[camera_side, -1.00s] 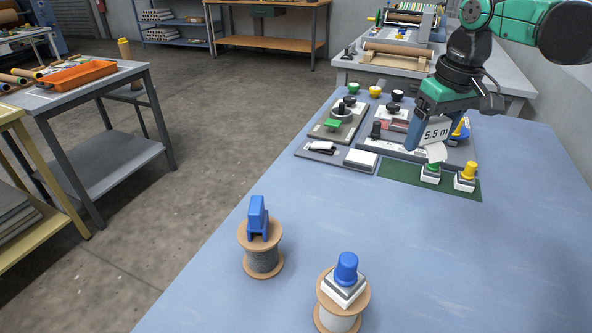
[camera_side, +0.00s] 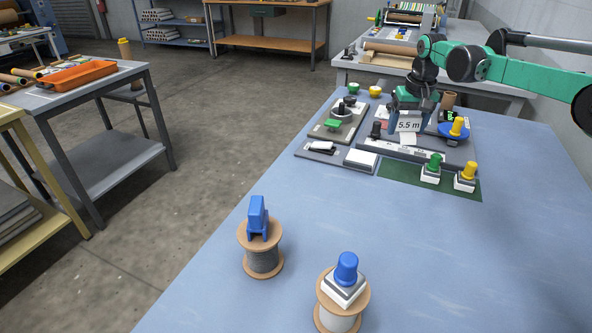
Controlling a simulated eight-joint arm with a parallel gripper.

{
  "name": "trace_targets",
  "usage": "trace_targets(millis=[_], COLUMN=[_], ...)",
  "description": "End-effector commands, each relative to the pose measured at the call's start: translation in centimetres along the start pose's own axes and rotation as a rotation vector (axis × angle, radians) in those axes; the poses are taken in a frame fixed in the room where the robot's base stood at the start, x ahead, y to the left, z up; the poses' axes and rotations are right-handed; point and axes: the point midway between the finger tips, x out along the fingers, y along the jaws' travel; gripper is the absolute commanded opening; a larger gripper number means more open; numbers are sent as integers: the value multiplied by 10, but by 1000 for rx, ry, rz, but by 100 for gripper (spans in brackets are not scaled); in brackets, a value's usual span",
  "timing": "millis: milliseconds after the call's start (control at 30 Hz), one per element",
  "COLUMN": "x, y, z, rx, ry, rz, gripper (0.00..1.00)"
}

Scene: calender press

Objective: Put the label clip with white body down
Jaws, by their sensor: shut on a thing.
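My gripper (camera_side: 409,117) is at the far part of the blue table, over a grey panel with fixtures, and is shut on the label clip with white body (camera_side: 409,125). The clip's white face reads "5.5 m" and points toward the camera. Its lower part lies against the panel in the picture; I cannot tell whether it touches it. My fingers are partly hidden behind the label.
Blocks with a green knob (camera_side: 434,165) and a yellow knob (camera_side: 466,174) stand on a green mat (camera_side: 402,172). A blue disc with a yellow knob (camera_side: 455,129) is right of the gripper. Two spools (camera_side: 263,262) (camera_side: 338,315) carry blue-topped items in front. The table's (camera_side: 430,260) right front is clear.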

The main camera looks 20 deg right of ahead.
Motion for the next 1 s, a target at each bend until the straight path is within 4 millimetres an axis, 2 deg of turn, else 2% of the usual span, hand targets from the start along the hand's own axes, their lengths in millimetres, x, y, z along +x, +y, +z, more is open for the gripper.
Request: trace_targets(millis=[100, 267, 700, 1000], x=[13, 22, 67, 84], y=[6, 9, 9, 9], z=[-7, -10, -2, 1], rx=[26, 39, 38, 38], ry=[0, 0, 0, 0], rz=[4, 6, 6, 6], gripper=[20, 20, 20, 20])
